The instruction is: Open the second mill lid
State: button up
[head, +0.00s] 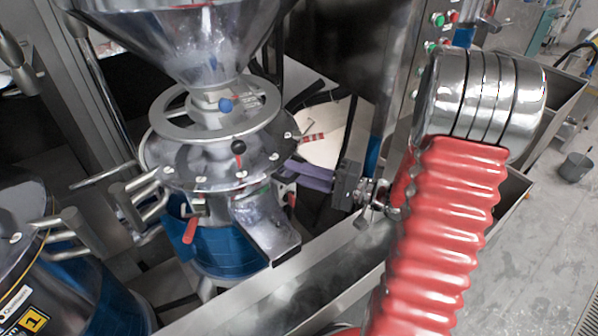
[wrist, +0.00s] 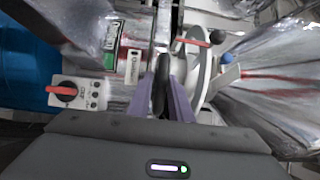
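The middle mill (head: 215,240) has a blue body and a round metal lid (head: 190,163) under a large steel funnel (head: 185,45). A black knob (head: 239,146) and a blue knob (head: 225,105) sit on top; they also show in the wrist view, black (wrist: 216,37) and blue (wrist: 225,58). The lid looks closed. My gripper (head: 288,169) has purple fingers reaching from the right to the mill's right side, at the lid's edge. In the wrist view, a dark upright piece lies between or behind the fingers (wrist: 164,85); whether they grip it is unclear.
Another mill with a yellow "1" label (head: 32,322) stands at lower left. A metal spout (head: 268,228) juts from the middle mill's front. Bent metal handles (head: 135,195) are at its left. A red switch (wrist: 65,90) shows at left in the wrist view.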

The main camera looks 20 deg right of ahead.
grip_shut()
jog(key=shift+d+f, duration=0.1)
jog(key=shift+d, duration=0.1)
jog(key=shift+a, duration=0.2)
jog(key=shift+s, duration=0.15)
